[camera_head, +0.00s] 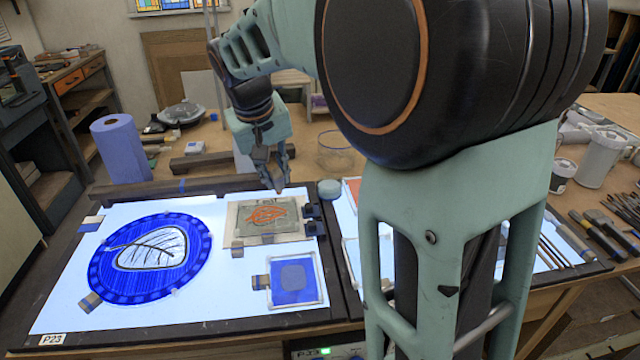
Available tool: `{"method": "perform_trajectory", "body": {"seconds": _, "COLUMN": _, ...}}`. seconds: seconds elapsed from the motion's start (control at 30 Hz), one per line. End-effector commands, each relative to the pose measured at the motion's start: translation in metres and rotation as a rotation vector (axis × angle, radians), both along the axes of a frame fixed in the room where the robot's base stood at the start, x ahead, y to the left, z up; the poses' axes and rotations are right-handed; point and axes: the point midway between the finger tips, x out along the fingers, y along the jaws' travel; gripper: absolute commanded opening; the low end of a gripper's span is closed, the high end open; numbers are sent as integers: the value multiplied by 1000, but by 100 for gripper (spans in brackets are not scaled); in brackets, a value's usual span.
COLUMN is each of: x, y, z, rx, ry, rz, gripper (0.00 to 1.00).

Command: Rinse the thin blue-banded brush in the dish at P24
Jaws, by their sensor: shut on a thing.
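My gripper (274,183) hangs pointing down over the back of the left light panel, just above a square pane with orange strokes (244,228). Its fingers are close together on something too small to make out. I cannot see a blue band there. Several thin brushes (552,252) lie at the right end of the right panel, their bands too small to tell. A clear glass dish (336,152) stands on the table behind the panels, partly hidden by my arm. No P24 label is visible.
The left light panel (60,300), labelled P23 (52,340), bears a round blue painted glass (150,257) and a blue square pane (292,283). A blue paper roll (122,148) stands at back left. Dark tools (600,225) lie at right. My arm hides much of the right panel.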

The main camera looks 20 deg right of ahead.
Motion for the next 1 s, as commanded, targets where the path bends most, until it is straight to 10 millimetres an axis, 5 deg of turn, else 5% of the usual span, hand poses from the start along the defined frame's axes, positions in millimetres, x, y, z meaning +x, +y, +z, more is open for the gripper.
{"method": "perform_trajectory", "body": {"seconds": 0.33, "x": 6, "y": -13, "z": 7, "rx": 2, "ry": 8, "rz": -5, "gripper": 0}}
{"method": "perform_trajectory", "body": {"seconds": 0.7, "x": 42, "y": -123, "z": 34, "rx": 13, "ry": 72, "rz": -8, "gripper": 0}}
{"method": "perform_trajectory", "body": {"seconds": 1.0, "x": 46, "y": -149, "z": 28, "rx": 16, "ry": 82, "rz": 0, "gripper": 0}}
